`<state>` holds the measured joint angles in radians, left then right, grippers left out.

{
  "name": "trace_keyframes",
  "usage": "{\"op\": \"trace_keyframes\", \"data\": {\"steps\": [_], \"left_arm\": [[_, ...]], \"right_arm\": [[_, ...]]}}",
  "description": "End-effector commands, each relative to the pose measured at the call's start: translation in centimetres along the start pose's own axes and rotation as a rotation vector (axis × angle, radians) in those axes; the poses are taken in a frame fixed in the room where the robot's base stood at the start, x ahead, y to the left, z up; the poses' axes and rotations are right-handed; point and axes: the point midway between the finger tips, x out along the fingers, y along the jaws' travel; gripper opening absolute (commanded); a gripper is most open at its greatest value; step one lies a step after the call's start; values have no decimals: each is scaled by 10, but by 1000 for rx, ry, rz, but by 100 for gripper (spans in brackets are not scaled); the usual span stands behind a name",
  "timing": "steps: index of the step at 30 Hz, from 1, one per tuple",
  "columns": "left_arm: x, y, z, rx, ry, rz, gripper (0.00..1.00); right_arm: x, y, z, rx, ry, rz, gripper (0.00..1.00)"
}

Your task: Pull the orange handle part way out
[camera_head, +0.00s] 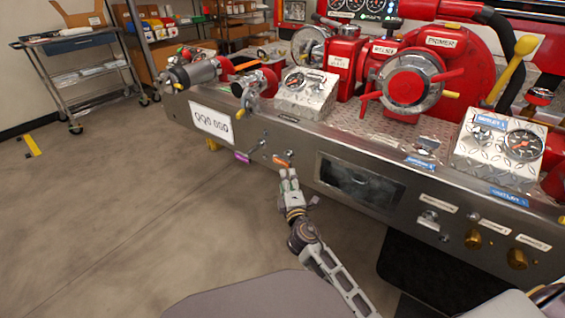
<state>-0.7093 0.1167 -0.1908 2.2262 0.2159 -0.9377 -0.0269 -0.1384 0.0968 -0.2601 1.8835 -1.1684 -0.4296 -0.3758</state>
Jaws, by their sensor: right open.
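The small orange handle (281,160) sticks out from the steel front panel of the bumper, left of the middle. My right gripper (288,174) is just below and in front of it, pointing up toward the panel. Its jaws are open. The fingertips are very close to the orange handle, and I cannot tell whether they touch it. How far out the handle stands is hard to tell. My left gripper is not in view.
A purple handle (242,157) sits just left of the orange one, below a license plate (211,122). The bumper panel (300,140) also carries a dark recess (358,184) and brass knobs (473,239) to the right.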

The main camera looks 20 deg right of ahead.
Motion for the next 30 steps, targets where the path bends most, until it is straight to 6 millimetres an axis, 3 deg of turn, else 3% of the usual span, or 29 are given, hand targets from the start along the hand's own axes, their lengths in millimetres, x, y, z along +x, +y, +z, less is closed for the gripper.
{"op": "trace_keyframes", "data": {"steps": [30], "left_arm": [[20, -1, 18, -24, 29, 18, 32]], "right_arm": [[81, 0, 0, -1, 0, 0, 50]]}}
